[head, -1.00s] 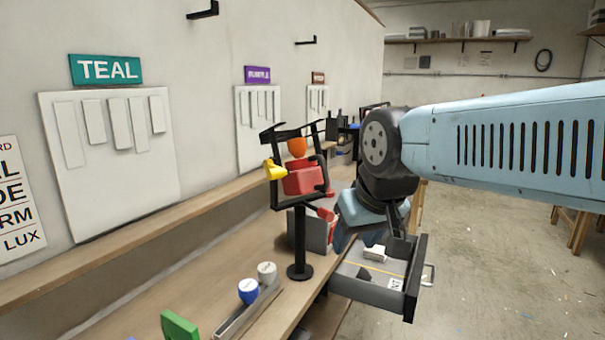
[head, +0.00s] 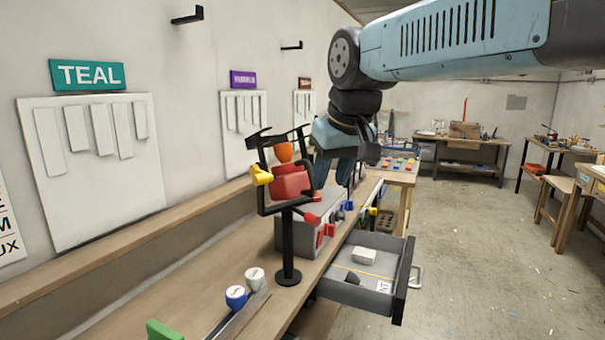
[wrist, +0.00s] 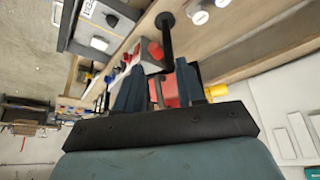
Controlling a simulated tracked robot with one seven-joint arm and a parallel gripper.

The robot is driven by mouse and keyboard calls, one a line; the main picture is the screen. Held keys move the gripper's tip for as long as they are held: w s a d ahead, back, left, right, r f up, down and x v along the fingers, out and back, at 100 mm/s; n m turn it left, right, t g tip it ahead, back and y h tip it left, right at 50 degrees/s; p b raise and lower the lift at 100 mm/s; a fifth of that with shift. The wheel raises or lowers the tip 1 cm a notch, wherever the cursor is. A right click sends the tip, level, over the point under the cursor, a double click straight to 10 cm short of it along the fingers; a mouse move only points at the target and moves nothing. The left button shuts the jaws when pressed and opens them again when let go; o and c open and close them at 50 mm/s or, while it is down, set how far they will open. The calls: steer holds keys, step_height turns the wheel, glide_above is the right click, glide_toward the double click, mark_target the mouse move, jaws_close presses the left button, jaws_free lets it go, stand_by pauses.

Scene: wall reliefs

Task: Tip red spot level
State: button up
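The red spot (head: 291,183) hangs in a black yoke on a black stand (head: 289,250) on the bench. An orange part (head: 283,152) shows above its red body, and a yellow knob (head: 261,175) sticks out on the left. The body looks tilted in the yoke; its exact angle is hard to tell. My gripper (head: 334,174) is just right of the spot, fingers pointing down. In the wrist view my gripper (wrist: 158,88) has its fingers apart, with the red spot (wrist: 168,92) showing beyond the gap. I see no contact.
A grey box (head: 300,230) with red and blue levers stands behind the stand. An open drawer (head: 352,290) juts out at the right, holding a white block. White and blue knobs (head: 236,297) sit in front on the bench. White slatted panels hang on the wall.

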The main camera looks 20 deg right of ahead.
glide_toward(311, 168)
steer(key=v, duration=0.2)
steer(key=shift+n+g, duration=0.3)
steer(key=shift+n, duration=0.1)
steer(key=x, duration=1.3)
steer(key=shift+w, duration=0.35)
steer(key=shift+r, duration=0.1)
jaws_close()
